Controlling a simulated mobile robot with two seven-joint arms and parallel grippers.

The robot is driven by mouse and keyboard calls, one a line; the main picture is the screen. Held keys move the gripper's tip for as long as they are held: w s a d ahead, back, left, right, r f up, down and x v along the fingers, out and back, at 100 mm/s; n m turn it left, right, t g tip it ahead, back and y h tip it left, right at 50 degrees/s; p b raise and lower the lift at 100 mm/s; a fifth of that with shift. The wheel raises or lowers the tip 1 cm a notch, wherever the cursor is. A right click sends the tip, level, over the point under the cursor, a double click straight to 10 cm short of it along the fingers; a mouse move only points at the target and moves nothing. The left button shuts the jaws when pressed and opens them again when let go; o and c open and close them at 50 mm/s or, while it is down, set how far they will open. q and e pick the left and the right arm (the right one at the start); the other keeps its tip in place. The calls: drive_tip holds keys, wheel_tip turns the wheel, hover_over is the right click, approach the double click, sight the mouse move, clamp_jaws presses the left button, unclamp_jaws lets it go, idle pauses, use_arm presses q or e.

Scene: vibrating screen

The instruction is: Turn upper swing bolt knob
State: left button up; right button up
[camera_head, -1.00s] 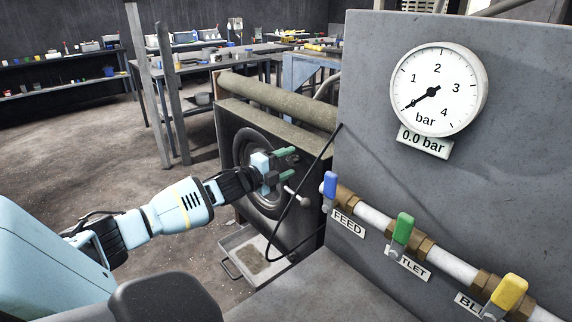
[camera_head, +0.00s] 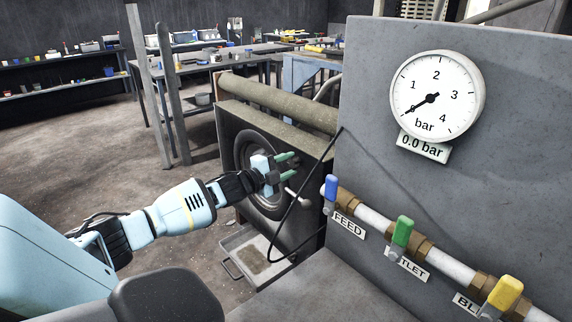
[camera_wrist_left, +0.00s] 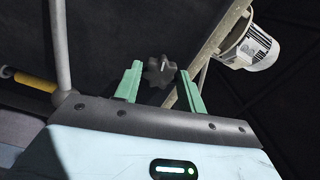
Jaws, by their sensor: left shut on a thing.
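The upper swing bolt knob (camera_wrist_left: 159,72) is a black, lobed knob in the left wrist view. It sits between the two green fingers of my left gripper (camera_wrist_left: 162,80), which is shut on it. In the head view my left gripper (camera_head: 287,166) is in front of the round hatch (camera_head: 243,150) on the dark housing, near its upper right side. I cannot make out the knob there. A pale rod with a rounded end (camera_head: 296,200) sticks out just below the fingers. My right gripper is not in view.
A grey panel to the right carries a gauge (camera_head: 437,95) reading 0.0 bar and blue (camera_head: 330,187), green (camera_head: 402,232) and yellow (camera_head: 505,293) valve handles. A black cable (camera_head: 298,225) loops close to the gripper. A metal tray (camera_head: 252,255) lies below the hatch.

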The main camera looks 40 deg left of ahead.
use_arm(q)
drive_tip(key=n, duration=0.2)
drive_tip(key=shift+r+n+p, duration=0.1)
drive_tip(key=shift+n+p, duration=0.25)
drive_tip(key=shift+n, duration=0.95)
drive_tip(key=n, duration=0.2)
drive_tip(key=shift+n+p, duration=0.3)
drive_tip(key=shift+p, duration=0.1)
drive_tip(key=n, duration=0.4)
drive_tip(key=shift+n, duration=0.3)
drive_tip(key=n, duration=0.2)
drive_tip(key=shift+n, duration=0.4)
drive_tip(key=n, duration=0.2)
drive_tip(key=shift+n, duration=0.3)
drive_tip(key=n, duration=0.4)
drive_tip(key=shift+b, duration=0.3)
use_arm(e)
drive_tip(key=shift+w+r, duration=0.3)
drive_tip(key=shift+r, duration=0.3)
use_arm(q)
drive_tip(key=shift+n, duration=0.3)
